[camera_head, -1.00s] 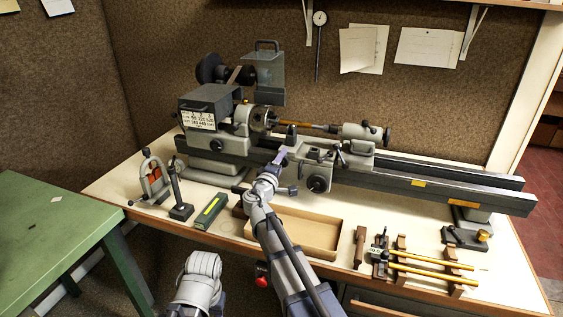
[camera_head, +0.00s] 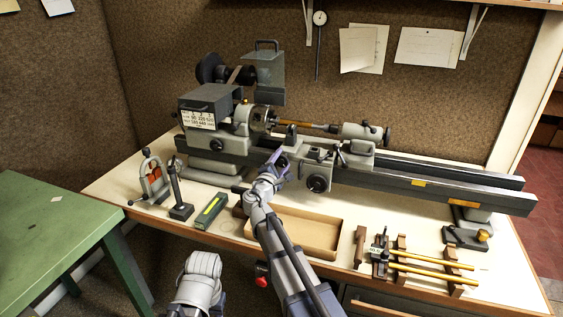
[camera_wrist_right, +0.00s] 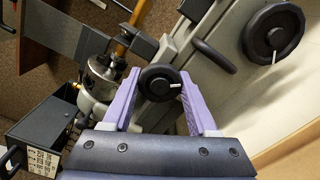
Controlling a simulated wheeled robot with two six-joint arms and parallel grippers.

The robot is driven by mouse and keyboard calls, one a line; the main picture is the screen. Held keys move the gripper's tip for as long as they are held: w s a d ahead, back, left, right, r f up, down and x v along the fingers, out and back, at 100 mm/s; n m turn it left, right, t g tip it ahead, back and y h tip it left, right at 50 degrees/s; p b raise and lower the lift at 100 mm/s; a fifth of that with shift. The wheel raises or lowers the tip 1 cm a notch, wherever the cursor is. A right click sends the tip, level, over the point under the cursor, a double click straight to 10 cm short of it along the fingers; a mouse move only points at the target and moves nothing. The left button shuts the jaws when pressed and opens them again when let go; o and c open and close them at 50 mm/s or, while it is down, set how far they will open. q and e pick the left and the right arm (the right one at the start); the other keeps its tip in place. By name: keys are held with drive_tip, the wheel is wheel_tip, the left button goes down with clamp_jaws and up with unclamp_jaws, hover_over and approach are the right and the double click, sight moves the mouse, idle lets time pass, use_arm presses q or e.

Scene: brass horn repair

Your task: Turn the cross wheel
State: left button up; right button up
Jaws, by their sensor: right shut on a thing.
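The cross wheel (camera_wrist_right: 158,83) is a small black round handwheel with a pale handle, seen in the right wrist view. My right gripper (camera_wrist_right: 158,74) has its two purple fingers on either side of the wheel's rim and is shut on it. In the head view my right gripper (camera_head: 280,163) is at the front of the lathe carriage, and its fingers and wrist largely hide the wheel. My left arm shows only as a grey link at the bottom; its gripper is out of view.
The larger carriage handwheel (camera_head: 317,183) is just right of my right gripper. The lathe (camera_head: 440,187) extends along the bench. A wooden tray (camera_head: 305,236) lies below my forearm.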

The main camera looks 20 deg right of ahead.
idle(0.5)
drive_tip(key=o, duration=1.4)
drive_tip(key=shift+v, duration=3.9)
